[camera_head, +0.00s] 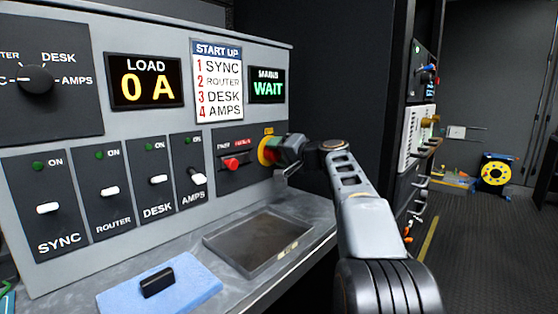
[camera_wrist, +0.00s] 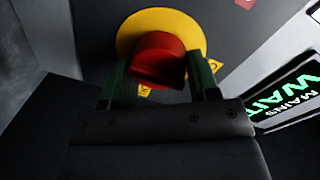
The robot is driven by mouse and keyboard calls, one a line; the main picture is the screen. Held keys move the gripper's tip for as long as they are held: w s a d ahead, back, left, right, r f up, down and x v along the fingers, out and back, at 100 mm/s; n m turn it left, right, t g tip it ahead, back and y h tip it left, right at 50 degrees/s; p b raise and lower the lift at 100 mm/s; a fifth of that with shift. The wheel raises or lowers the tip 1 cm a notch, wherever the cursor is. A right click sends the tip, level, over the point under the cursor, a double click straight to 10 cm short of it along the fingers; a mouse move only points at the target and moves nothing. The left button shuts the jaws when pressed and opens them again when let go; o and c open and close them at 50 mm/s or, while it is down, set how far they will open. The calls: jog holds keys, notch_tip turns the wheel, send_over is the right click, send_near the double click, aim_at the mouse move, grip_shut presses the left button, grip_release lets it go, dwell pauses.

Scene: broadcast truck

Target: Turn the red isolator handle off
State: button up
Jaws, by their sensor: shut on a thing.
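The red isolator handle (camera_wrist: 158,58) sits on a round yellow plate (camera_wrist: 128,38) in the wrist view. My gripper (camera_wrist: 160,80) is shut on the handle, with a green finger on each side of it. In the head view the yellow plate (camera_head: 265,152) shows at the right end of the grey panel, and my gripper (camera_head: 285,150) covers most of the red handle there. The mains display (camera_head: 267,86) reads WAIT in green, and it also shows in the wrist view (camera_wrist: 284,98). The load display (camera_head: 145,80) reads 0 A.
Switches for SYNC (camera_head: 47,208), ROUTER (camera_head: 110,191), DESK (camera_head: 158,179) and AMPS (camera_head: 198,178) line the panel, with green lamps above. A smaller red control (camera_head: 232,163) is just left of the handle. A dark tray (camera_head: 255,243) and a blue cloth (camera_head: 185,288) lie on the shelf below.

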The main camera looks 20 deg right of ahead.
jog(key=shift+n, duration=0.3)
dwell(0.4)
jog(key=o, duration=0.9)
jog(key=shift+s, duration=0.1)
jog(key=v, duration=1.3)
jog(key=shift+s+d+r, duration=0.1)
jog(key=shift+s+d, duration=0.05)
jog(key=shift+s, duration=0.1)
